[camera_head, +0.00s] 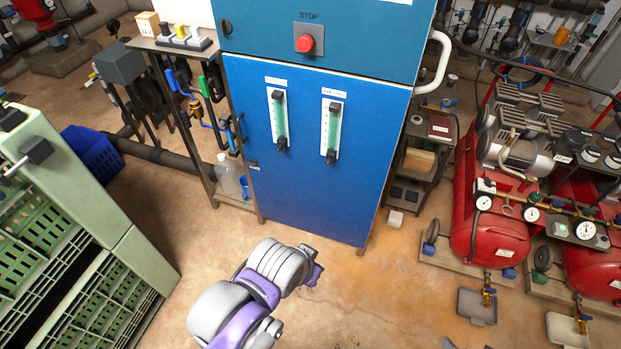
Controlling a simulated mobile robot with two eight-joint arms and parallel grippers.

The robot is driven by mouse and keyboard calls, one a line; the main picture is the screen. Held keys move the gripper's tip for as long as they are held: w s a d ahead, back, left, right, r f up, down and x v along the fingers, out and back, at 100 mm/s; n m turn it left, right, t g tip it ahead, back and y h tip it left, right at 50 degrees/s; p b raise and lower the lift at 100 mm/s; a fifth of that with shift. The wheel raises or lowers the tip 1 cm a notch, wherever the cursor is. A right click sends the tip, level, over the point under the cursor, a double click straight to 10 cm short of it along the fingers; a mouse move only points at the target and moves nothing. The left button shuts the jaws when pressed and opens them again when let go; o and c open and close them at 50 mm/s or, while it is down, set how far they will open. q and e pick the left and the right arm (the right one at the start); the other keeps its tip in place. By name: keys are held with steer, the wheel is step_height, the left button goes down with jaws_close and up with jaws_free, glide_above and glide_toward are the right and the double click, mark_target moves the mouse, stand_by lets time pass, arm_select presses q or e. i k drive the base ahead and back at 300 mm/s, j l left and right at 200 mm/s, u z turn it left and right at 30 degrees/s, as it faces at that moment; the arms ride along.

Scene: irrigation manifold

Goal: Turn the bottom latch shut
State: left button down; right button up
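The blue cabinet (300,185) stands in the middle, its lower door looking closed. A small dark latch-like fitting (253,164) sits low on the door's left edge; it is too small to tell how it is turned. A round dark knob (226,27) is higher, on the teal upper panel. My grey and purple arm, apparently the left, rises from the bottom edge. Its purple end (315,273) is in front of and below the cabinet, apart from the door. Its fingers cannot be made out. My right gripper is not in view.
A narrow metal shelf rack (250,206) stands against the cabinet's left side. A green crate unit (140,255) fills the left. Red tanks (480,200) and a small shelf (420,165) stand right.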

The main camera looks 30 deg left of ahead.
mark_target(252, 162)
steer(key=u, duration=1.65)
steer(key=i+u, duration=0.2)
steer(key=u, duration=0.15)
steer(key=i+u, duration=0.2)
steer(key=u, duration=0.15)
steer(key=i+l+u, duration=0.1)
steer(key=u, duration=0.2)
steer(key=i, duration=0.1)
